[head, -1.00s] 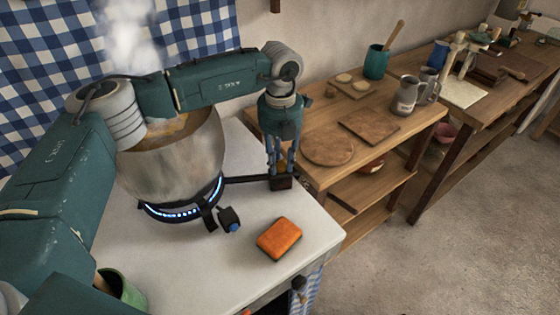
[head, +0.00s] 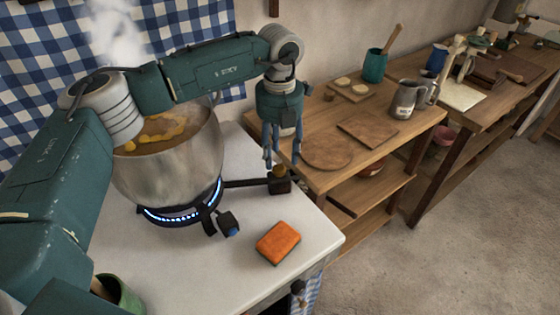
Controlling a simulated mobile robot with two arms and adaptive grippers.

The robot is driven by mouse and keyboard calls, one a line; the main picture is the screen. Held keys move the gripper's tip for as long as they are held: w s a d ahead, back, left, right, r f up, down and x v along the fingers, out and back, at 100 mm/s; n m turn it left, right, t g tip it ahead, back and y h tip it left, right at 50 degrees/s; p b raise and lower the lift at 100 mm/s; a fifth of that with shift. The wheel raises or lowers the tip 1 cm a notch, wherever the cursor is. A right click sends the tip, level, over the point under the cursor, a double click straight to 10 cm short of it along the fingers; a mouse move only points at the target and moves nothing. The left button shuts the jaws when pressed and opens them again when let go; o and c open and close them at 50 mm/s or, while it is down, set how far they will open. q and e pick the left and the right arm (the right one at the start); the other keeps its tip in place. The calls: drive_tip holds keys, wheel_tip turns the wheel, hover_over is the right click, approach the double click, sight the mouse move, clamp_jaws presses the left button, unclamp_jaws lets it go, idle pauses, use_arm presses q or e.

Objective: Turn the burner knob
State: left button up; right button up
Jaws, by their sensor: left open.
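A brass-coloured burner knob (head: 279,171) sits on a dark valve block (head: 280,185) at the end of a black pipe from the gas burner (head: 180,217). The burner shows a lit ring of blue flame under a steaming metal pot (head: 170,165) of stew. My left gripper (head: 282,162) points down just above the knob, its fingers apart and empty. It appears clear of the knob, though the exact gap is hard to judge. My right gripper is out of view.
An orange sponge (head: 278,242) lies on the white counter (head: 190,265). A green cup (head: 122,294) stands at the front left. A wooden table (head: 315,180) with boards stands to the right.

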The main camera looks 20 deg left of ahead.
sight(280, 167)
use_arm(q)
wheel_tip(280, 167, up, 8)
idle(0.6)
